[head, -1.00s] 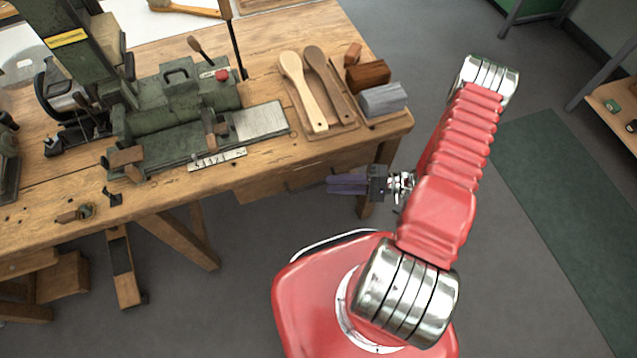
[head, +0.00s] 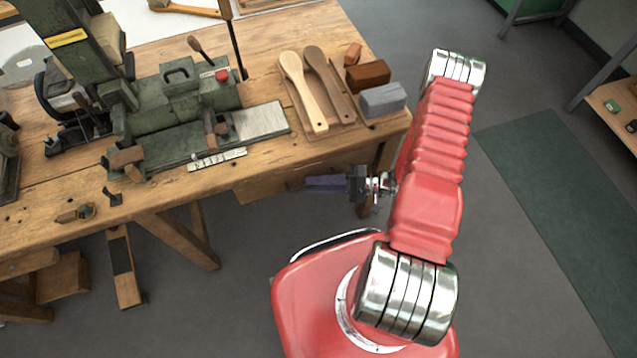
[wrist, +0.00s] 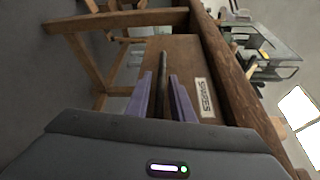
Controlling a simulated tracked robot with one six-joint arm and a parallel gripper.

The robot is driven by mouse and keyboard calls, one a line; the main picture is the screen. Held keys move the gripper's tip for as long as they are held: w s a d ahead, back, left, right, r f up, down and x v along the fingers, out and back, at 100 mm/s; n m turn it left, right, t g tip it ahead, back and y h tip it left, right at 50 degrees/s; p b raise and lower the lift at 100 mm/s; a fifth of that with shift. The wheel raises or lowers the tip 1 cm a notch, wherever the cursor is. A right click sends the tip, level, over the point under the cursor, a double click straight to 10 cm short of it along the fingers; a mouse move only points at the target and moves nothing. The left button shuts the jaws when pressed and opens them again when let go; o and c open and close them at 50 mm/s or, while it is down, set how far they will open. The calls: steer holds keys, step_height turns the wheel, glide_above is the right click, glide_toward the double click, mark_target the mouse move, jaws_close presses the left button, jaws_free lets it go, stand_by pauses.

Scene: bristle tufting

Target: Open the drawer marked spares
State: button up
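The drawer marked SPARES is under the workbench's front edge; its wooden front (wrist: 190,60) fills the middle of the wrist view, and it shows in the head view (head: 262,189). It looks closed. Its label (wrist: 204,97) reads SPARES sideways. A dark bar handle (wrist: 163,72) stands out from the front. My gripper (wrist: 161,74) has its two purple fingers apart, one on each side of the handle, with visible gaps. In the head view my gripper (head: 308,182) reaches left below the bench's right end. The exact depth of the fingertips at the handle is hard to tell.
The wooden workbench (head: 245,165) overhangs the drawer, with a leg (head: 386,155) close to my gripper. On top are a green machine (head: 175,110), two wooden paddles (head: 318,90) and several blocks (head: 383,99).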

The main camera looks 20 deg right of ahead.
jaws_close()
steer(key=shift+f, duration=0.1)
